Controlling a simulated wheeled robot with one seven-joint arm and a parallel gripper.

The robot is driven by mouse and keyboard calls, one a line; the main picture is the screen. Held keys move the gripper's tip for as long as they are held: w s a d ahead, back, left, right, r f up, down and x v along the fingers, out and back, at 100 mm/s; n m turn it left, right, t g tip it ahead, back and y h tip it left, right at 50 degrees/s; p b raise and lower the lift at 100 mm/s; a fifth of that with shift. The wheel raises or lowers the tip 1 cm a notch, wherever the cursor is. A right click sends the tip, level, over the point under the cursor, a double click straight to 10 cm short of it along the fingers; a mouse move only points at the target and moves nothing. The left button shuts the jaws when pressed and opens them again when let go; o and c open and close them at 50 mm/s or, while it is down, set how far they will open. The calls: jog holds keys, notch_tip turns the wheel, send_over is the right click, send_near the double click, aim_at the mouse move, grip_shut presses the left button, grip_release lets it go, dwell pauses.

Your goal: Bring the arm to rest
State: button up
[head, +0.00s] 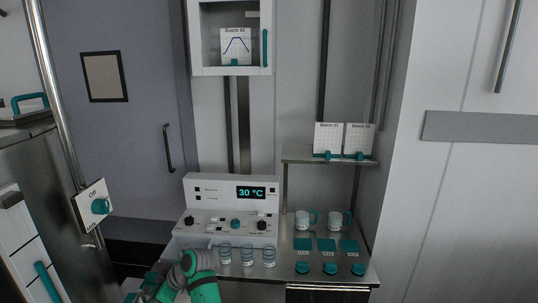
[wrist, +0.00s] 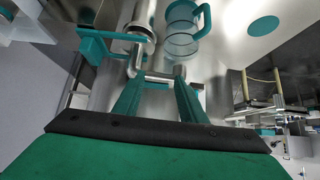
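My green arm (head: 203,285) is folded low at the bottom of the head view, in front of the counter. The fingers are not clear there. In the wrist view my gripper (wrist: 157,82) shows two teal fingers standing apart, with a gap between them. A bent steel pipe (wrist: 142,48) lies at and beyond the fingertips; I cannot tell whether they touch it. I see nothing clearly clamped between the fingers. A clear cup with a teal handle (wrist: 182,32) is just beyond the pipe.
The white console (head: 213,194) reads 30 °C. Several glasses (head: 247,256) stand before it, close to my arm. A steel vessel (head: 45,185) and a switch plate (head: 92,206) marked Off are left.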

jog(key=s+d+f+m+t, duration=0.1)
jog(key=s+d+f+m, duration=0.1)
jog(key=f, duration=0.4)
jog(key=s+d+f+m+t, duration=0.2)
jog(key=d+f, duration=0.1)
jog(key=f, duration=0.2)
jog(key=s+d+f+m+t, duration=0.1)
jog(key=s+d+f+m, duration=0.1)
jog(key=f, duration=0.4)
jog(key=shift+s+d+f+m+t, duration=0.2)
jog(key=shift+s+f+m+t, duration=0.1)
jog(key=shift+s+f+t, duration=0.1)
jog(key=s+d+f+m+t+h, duration=0.3)
jog(key=s+d+m, duration=0.1)
jog(key=s+d, duration=0.55)
jog(key=s+d+f+m+t+h, duration=0.2)
jog(key=s+d+f+m+t, duration=0.15)
jog(key=s+d, duration=0.65)
jog(key=s+d+r+m+t+h, duration=0.1)
jog(key=s+d+r, duration=0.4)
jog(key=s+r, duration=0.5)
jog(key=s+d+r+m+t+h, duration=0.2)
jog(key=s+d+r, duration=0.3)
jog(key=s+r, duration=0.5)
jog(key=shift+s+r+h, duration=0.2)
jog(key=shift+s+h, duration=0.3)
jog(key=shift+s, duration=0.05)
